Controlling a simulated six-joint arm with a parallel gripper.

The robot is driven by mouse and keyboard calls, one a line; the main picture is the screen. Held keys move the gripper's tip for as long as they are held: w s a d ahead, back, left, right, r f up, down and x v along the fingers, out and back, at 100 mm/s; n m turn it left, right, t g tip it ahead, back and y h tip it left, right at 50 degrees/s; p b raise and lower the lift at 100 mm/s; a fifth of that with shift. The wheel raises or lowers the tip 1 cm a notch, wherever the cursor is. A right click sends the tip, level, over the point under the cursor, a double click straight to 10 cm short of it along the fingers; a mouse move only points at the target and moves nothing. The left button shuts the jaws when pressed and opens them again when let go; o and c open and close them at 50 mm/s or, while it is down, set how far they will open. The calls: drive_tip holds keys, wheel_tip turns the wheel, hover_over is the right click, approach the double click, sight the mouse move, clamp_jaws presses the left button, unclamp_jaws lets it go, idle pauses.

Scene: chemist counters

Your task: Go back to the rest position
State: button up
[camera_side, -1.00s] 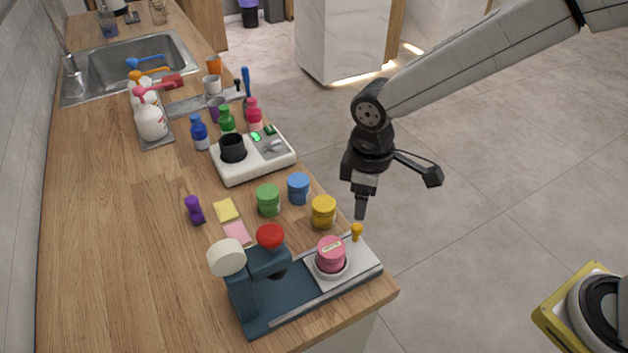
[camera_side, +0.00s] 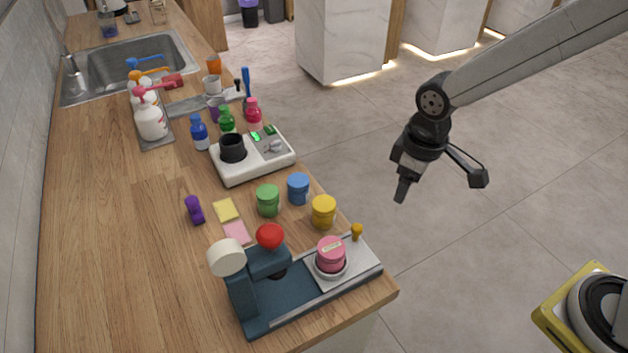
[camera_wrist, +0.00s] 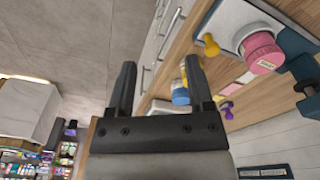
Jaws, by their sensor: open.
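My gripper (camera_side: 401,190) hangs over the floor to the right of the counter, clear of everything on it. In the wrist view my gripper (camera_wrist: 160,85) has its two dark fingers spread apart with nothing between them. The wooden counter (camera_side: 110,220) runs along the left. On its near end stands a dark blue press (camera_side: 240,300) with a red knob. A pink jar (camera_side: 331,252) sits on the press's light plate, and it also shows in the wrist view (camera_wrist: 262,52).
Yellow (camera_side: 323,212), blue (camera_side: 298,188) and green (camera_side: 267,200) jars stand near the counter's right edge. A white device (camera_side: 228,173), several bottles and a sink (camera_side: 150,62) lie farther back. A yellow-rimmed base (camera_side: 560,318) is at lower right. The floor around my gripper is free.

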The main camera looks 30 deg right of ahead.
drive_tip(key=s+d+m, duration=0.2)
drive_tip(key=s+d, duration=0.1)
drive_tip(key=d, duration=0.2)
drive_tip(key=s+d+f+m+t, duration=0.1)
drive_tip(key=s+d+m, duration=0.2)
drive_tip(key=d, duration=0.2)
drive_tip(key=shift+s+d+f+m+t, duration=0.15)
drive_tip(key=shift+d+f+m+t, duration=0.05)
drive_tip(key=shift+d+m+t, duration=0.15)
